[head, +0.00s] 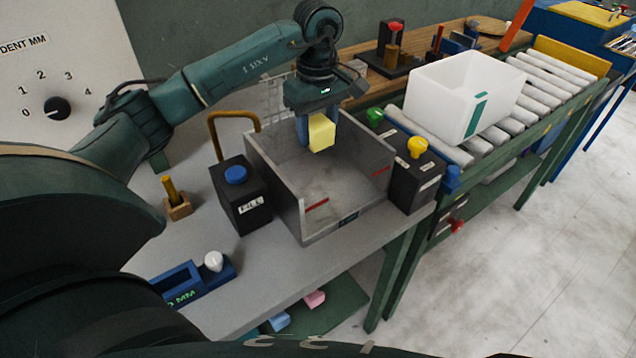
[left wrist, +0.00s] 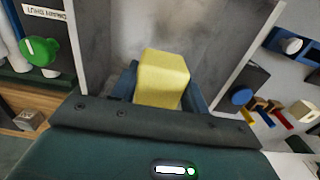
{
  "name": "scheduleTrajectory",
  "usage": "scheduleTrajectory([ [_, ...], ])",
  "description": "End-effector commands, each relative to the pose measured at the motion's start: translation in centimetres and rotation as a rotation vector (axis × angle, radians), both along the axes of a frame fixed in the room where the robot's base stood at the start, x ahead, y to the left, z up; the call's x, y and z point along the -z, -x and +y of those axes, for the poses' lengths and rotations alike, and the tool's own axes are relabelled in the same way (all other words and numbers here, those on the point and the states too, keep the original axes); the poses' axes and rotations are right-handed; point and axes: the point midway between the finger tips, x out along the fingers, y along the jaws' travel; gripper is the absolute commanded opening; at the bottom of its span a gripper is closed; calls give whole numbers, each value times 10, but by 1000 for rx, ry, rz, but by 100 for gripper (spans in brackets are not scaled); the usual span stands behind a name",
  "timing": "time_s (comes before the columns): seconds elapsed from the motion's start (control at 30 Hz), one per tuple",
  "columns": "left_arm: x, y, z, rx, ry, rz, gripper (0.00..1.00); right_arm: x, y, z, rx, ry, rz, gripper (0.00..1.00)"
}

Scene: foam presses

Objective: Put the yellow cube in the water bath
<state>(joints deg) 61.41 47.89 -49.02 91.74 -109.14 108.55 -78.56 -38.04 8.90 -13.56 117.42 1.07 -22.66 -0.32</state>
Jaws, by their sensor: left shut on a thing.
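The yellow cube (head: 321,132) is held between the fingers of my left gripper (head: 317,130), which points down. The cube also shows in the left wrist view (left wrist: 161,78), with a blue finger on either side. The water bath, a grey open-topped box (head: 268,189), stands on the grey table. The cube hangs over the bath's opening, near its back part. A red line marks the inner wall. I cannot tell whether there is water inside. My right gripper does not show in either view.
A black box with a blue knob (head: 240,195) stands left of the bath. Black boxes with green and yellow knobs (head: 419,165) stand at its right. A white bin (head: 465,95) sits on the roller conveyor (head: 545,98). A blue device (head: 190,283) lies at the table's front.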

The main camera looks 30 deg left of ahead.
Motion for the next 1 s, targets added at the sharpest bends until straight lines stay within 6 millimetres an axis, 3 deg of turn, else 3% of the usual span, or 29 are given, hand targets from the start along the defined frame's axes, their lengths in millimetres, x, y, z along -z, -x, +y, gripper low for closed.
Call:
scheduleTrajectory([
  [0.33, 61, 1, 0, -1, 0, 4, 23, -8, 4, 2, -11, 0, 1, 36],
  [0.53, 77, 0, 0, 1, 0, 2, 23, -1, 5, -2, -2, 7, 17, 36],
  [0.77, 107, 0, 0, 0, 0, 3, 23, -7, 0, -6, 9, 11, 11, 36],
  [1.0, 109, 0, 0, 1, -1, -1, 23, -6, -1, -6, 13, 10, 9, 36],
])
